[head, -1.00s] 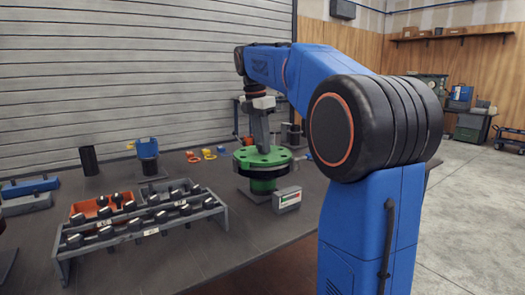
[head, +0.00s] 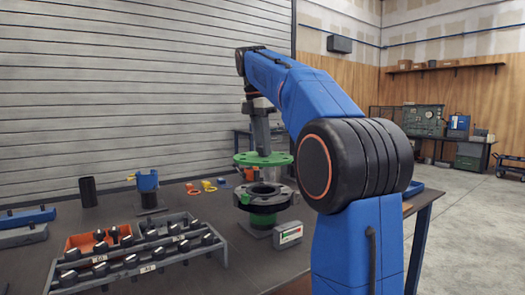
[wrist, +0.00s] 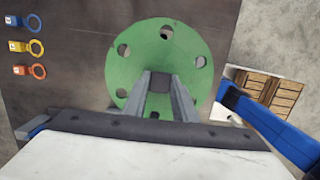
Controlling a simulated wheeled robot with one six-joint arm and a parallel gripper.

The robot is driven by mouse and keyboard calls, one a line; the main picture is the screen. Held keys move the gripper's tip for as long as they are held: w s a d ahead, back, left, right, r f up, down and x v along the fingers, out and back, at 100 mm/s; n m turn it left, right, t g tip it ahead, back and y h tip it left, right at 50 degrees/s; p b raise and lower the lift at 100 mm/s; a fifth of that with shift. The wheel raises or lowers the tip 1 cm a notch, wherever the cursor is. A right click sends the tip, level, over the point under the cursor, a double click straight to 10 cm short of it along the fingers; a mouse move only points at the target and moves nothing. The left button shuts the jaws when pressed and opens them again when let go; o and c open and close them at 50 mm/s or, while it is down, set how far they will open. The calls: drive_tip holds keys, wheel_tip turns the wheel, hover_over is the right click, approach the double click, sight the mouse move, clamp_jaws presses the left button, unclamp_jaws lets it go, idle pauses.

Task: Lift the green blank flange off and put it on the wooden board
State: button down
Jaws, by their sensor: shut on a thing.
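My gripper (head: 263,152) is shut on the green blank flange (head: 246,159) and holds it level, clear above the pipe's dark flange (head: 285,199). In the wrist view the green disc (wrist: 135,62), with holes round its rim, sits at the tips of my gripper (wrist: 160,82). The pipe's open bore shows below it in the head view. The wooden board (wrist: 284,97) appears as a slatted wooden surface at the right of the wrist view, partly hidden by a blue part. In the head view my arm hides most of that area.
A grey rack (head: 152,268) of dark bolts and an orange bin (head: 85,241) stand at the front left. A small meter (head: 288,235) sits beside the pipe. Coloured ring tags (head: 208,186), a blue tool on a stand (head: 148,182) and a black cylinder (head: 88,191) stand further back.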

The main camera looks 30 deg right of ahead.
drive_tip(key=shift+r, duration=0.15)
drive_tip(key=shift+r, duration=2.35)
